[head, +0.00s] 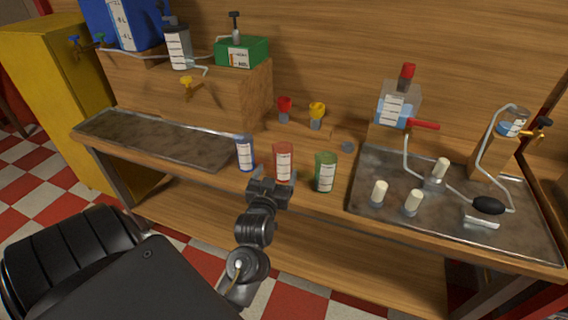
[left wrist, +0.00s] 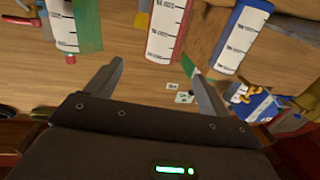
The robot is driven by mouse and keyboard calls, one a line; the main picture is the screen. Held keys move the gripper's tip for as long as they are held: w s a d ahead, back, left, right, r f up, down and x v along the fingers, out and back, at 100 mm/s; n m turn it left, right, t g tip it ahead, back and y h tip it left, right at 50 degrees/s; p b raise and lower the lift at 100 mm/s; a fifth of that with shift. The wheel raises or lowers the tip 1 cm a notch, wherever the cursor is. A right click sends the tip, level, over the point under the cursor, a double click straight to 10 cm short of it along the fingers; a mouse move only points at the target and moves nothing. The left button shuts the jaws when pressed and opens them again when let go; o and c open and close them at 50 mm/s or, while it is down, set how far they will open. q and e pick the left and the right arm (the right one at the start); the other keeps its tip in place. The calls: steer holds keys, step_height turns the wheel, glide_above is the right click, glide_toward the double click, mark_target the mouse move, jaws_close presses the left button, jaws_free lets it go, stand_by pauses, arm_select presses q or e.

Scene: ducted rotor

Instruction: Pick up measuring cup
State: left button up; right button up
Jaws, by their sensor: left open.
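Three measuring cups with white scale strips stand in a row on the wooden bench: a blue one (head: 245,154), a red one (head: 282,163) and a green one (head: 325,173). My left gripper (head: 269,188) is just in front of the red cup, at the bench's front edge, open and empty. In the left wrist view the open jaws (left wrist: 154,75) point toward the red cup (left wrist: 166,32), with the green cup (left wrist: 88,25) to the left and the blue cup (left wrist: 241,42) to the right. I cannot tell the exact gap. My right gripper is not in view.
A metal tray (head: 150,140) lies at the left of the bench. Another tray (head: 375,161) at the right holds white-topped pieces and piping. Behind the cups are a red (head: 285,104) and a yellow funnel-like piece (head: 317,111). A wooden shelf (head: 320,255) runs below.

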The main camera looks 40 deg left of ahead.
mark_target(284, 149)
arm_select(q)
steer(key=x, duration=0.6)
steer(key=shift+s+a+r+p, duration=0.15)
steer(key=shift+a+r+p, duration=0.1)
steer(key=shift+r+p, duration=0.1)
steer(key=p+x, duration=0.1)
steer(key=x, duration=0.3)
steer(key=shift+d+r, duration=0.1)
steer(key=shift+d, duration=0.05)
steer(key=shift+w+a, duration=0.25)
steer(key=shift+w, duration=0.35)
steer(key=c, duration=1.3)
